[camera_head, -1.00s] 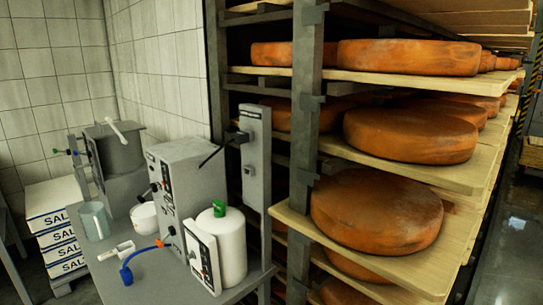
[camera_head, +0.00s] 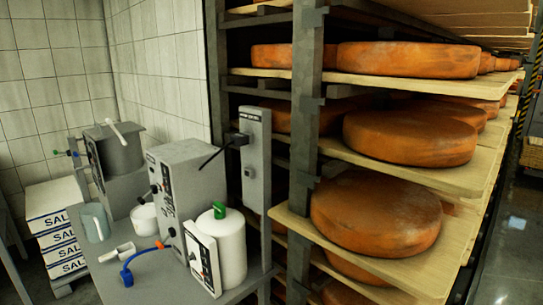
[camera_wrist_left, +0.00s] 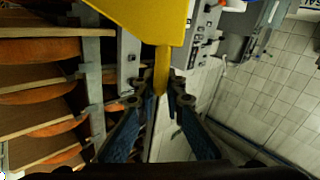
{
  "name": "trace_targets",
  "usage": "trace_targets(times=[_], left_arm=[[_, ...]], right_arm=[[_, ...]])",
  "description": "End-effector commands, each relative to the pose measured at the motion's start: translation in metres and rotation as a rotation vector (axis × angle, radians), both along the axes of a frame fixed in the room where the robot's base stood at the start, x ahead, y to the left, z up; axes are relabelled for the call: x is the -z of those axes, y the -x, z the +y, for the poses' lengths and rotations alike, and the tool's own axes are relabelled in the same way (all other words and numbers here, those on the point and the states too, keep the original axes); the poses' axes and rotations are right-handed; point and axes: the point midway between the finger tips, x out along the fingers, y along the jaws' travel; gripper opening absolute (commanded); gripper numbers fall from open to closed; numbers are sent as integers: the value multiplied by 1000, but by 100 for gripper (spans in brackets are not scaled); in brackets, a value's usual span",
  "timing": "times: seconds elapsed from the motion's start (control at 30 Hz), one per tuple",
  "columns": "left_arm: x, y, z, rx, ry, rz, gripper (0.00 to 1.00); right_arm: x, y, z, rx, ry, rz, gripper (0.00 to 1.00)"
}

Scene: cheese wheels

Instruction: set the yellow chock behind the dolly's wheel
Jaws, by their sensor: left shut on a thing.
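The yellow chock (camera_wrist_left: 145,18) shows in the left wrist view at the top centre, with a narrow yellow stem pointing down from it. My left gripper (camera_wrist_left: 161,90) is shut on that stem, one dark finger on each side. Part of the chock runs out of the picture at the top. The dolly and its wheel are not seen in either view. Neither gripper shows in the head view, and my right gripper is not seen.
A rack with wooden shelves (camera_head: 420,270) holds several orange cheese wheels (camera_head: 375,211). Left of it, a grey table (camera_head: 150,285) carries a boxy machine (camera_head: 185,180), a white container (camera_head: 225,245) and a pot (camera_head: 115,150). Salt sacks (camera_head: 55,225) are stacked beside it. Open floor (camera_head: 510,240) lies at far right.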

Motion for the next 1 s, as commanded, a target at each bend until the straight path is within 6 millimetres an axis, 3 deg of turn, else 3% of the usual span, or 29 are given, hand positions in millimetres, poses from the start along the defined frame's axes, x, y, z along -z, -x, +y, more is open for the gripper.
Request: trace_targets(times=[0.5,1.0], left_arm=[[28,73,0,0,2,1,0],[28,79,0,0,0,-4,0]], right_arm=[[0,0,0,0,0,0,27],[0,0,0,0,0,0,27]])
